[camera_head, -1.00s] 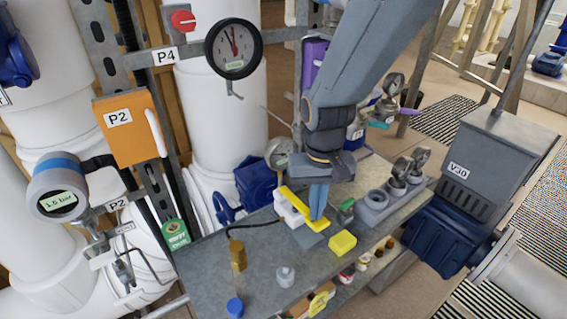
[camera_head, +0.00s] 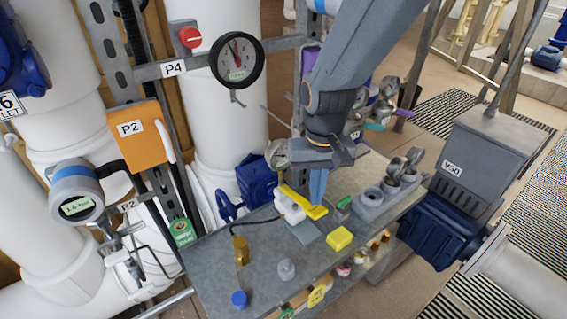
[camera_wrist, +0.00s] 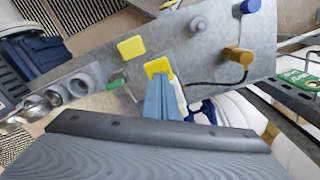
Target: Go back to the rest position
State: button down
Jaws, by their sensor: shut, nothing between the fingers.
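My gripper (camera_head: 317,190) hangs over the grey workbench (camera_head: 215,275), its blue fingers together with nothing between them. In the head view the fingertips are at the right part of a yellow-topped white item (camera_head: 290,207); I cannot tell whether they touch it. In the wrist view the shut fingers (camera_wrist: 160,85) point toward the bench, with a yellow piece (camera_wrist: 157,66) just beyond the tips. A yellow block (camera_head: 339,239) lies on the bench close by, apart from the fingers.
On the bench stand a brass fitting (camera_head: 240,250), a clear cap (camera_head: 286,270), a blue cap (camera_head: 239,299) and a grey holder with gauges (camera_head: 385,195). Orange box P2 (camera_head: 138,137) and gauge P4 (camera_head: 237,61) are behind left. Valve actuator V30 (camera_head: 470,170) stands right of the bench.

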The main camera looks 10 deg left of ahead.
jog(key=shift+r+p, duration=1.6)
jog(key=shift+r, duration=0.4)
